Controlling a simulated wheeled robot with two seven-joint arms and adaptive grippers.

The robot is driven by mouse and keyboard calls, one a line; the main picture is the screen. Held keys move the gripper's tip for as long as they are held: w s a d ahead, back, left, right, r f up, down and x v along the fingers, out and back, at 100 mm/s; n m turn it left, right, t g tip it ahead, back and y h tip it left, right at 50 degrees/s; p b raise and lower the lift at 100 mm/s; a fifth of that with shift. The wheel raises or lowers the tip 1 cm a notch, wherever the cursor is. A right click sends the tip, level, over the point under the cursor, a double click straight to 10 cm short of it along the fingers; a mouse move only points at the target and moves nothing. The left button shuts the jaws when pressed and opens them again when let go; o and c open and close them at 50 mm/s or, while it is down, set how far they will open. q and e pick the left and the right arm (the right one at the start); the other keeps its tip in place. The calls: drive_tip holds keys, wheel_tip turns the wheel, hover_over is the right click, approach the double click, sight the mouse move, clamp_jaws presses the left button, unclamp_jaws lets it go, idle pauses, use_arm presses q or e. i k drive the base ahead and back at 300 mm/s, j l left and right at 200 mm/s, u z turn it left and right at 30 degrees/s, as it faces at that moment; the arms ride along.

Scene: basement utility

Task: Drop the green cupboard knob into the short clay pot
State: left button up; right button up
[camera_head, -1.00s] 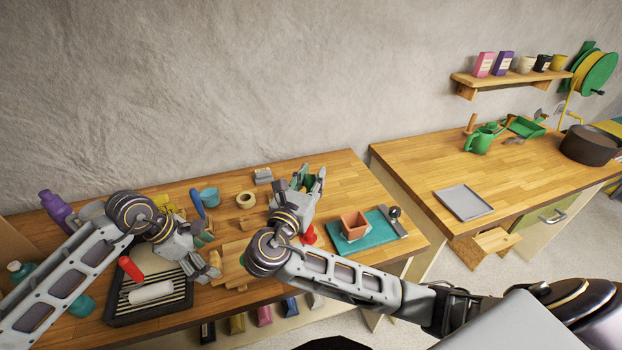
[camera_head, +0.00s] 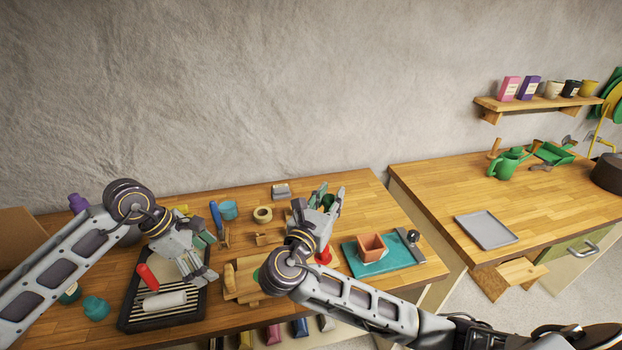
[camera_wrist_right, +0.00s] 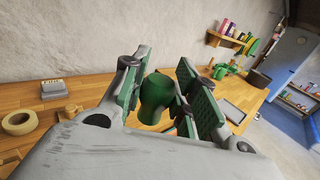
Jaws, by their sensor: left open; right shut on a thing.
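The green cupboard knob (camera_wrist_right: 155,97) is held between the fingers of my right gripper (camera_wrist_right: 166,96) in the right wrist view. In the head view my right gripper (camera_head: 329,200) is shut on it above the bench, behind and left of the pot; the fingers mostly hide the knob there. The short clay pot (camera_head: 372,243), orange-brown and squarish, stands upright on a teal mat (camera_head: 398,258), apart from the gripper. My left gripper (camera_head: 206,262) is open and empty over the right part of a black ribbed tray.
The black tray (camera_head: 133,325) holds a red-handled tool (camera_head: 148,277) and a white roller (camera_head: 165,300). A tape roll (camera_head: 262,214), a teal cup (camera_head: 229,210) and a grey block (camera_head: 281,190) stand at the back. A gap separates the right-hand bench (camera_head: 440,190).

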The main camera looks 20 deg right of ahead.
sight(367, 255)
drive_tip(key=k, duration=1)
